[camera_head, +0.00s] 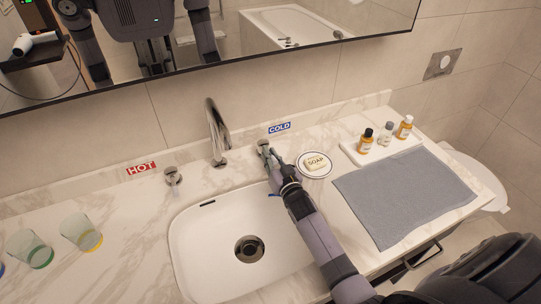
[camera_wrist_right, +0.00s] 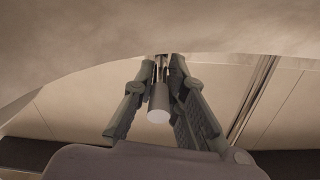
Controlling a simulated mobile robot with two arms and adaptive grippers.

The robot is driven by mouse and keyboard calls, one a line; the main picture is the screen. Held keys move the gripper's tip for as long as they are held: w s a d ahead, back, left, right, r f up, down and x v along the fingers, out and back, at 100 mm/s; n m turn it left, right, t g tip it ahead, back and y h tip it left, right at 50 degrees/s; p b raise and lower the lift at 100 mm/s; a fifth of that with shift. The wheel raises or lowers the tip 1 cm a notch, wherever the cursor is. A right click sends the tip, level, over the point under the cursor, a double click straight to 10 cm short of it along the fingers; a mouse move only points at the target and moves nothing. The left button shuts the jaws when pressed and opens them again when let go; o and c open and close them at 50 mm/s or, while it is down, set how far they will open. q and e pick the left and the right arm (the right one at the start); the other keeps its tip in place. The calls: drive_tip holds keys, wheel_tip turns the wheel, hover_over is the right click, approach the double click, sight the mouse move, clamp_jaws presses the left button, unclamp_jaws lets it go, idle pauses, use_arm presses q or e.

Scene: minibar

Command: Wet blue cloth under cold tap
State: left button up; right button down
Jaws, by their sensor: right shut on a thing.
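My right gripper (camera_head: 272,158) reaches over the right rim of the sink to the cold tap handle (camera_head: 262,143), below the blue COLD label (camera_head: 279,128). In the right wrist view the gripper (camera_wrist_right: 160,92) is shut on the cold tap handle, a metal cylinder (camera_wrist_right: 158,103) between its fingers. The curved chrome spout (camera_head: 217,132) stands over the white sink (camera_head: 205,240); I see no clear water stream. A grey-blue cloth or mat (camera_head: 405,195) lies flat on the right counter. I see no other blue cloth. My left gripper is out of view.
A soap bar (camera_head: 316,161) sits on a round dish beside my right gripper. A white tray (camera_head: 357,157) with several small bottles stands behind the mat. The hot tap handle (camera_head: 173,176) is left of the spout. Glasses (camera_head: 82,232) stand at far left.

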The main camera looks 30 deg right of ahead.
drive_tip(key=shift+d, duration=0.1)
drive_tip(key=shift+d+r+n+y, duration=0.1)
drive_tip(key=shift+r+n+y, duration=0.05)
drive_tip(key=shift+n+y, duration=0.3)
drive_tip(key=shift+d+n+y+p, duration=0.2)
drive_tip(key=shift+n+y+p, duration=0.1)
drive_tip(key=shift+y, duration=0.35)
drive_tip(key=c, duration=1.6)
unclamp_jaws()
drive_tip(key=shift+c, duration=0.2)
drive_tip(key=s, duration=0.7)
drive_tip(key=shift+s+d, duration=0.15)
drive_tip(key=shift+s, duration=0.1)
